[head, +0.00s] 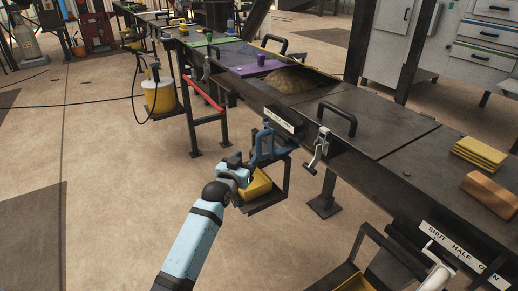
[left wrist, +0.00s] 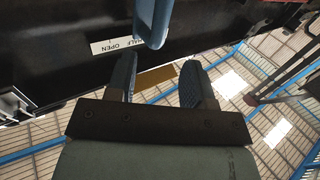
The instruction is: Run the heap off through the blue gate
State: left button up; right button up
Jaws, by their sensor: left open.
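The heap (head: 290,80) is a mound of brownish-yellow grains in an opening of the long dark bench. A blue handle (head: 267,147) hangs at the bench's front edge, below a white label plate (head: 278,120). In the left wrist view the rounded end of the blue handle (left wrist: 152,24) shows just beyond my fingers, roughly in line with the gap. My left gripper (head: 247,169) is open, close to the handle; its fingers (left wrist: 160,72) show spread apart. I cannot tell whether they touch it. A yellow tray (head: 258,186) sits below, partly hidden by the gripper. My right gripper is not in view.
A silver lever (head: 318,150) sticks out right of the blue handle. Another plate reading SHUT HALF OPEN (head: 462,255) is at lower right. Yellow pads (head: 480,152) and an orange-brown block (head: 490,193) lie on the bench top. A purple panel (head: 255,66) is beside the heap. The left floor is mostly clear.

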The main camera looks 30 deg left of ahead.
aim_at(257, 145)
pick_arm(q)
jog(key=w+b, duration=0.1)
jog(key=w, duration=0.2)
jog(key=w+b, duration=0.1)
jog(key=w, duration=0.2)
jog(key=w+b, duration=0.1)
jog(key=w, duration=0.3)
jog(key=shift+a, duration=0.3)
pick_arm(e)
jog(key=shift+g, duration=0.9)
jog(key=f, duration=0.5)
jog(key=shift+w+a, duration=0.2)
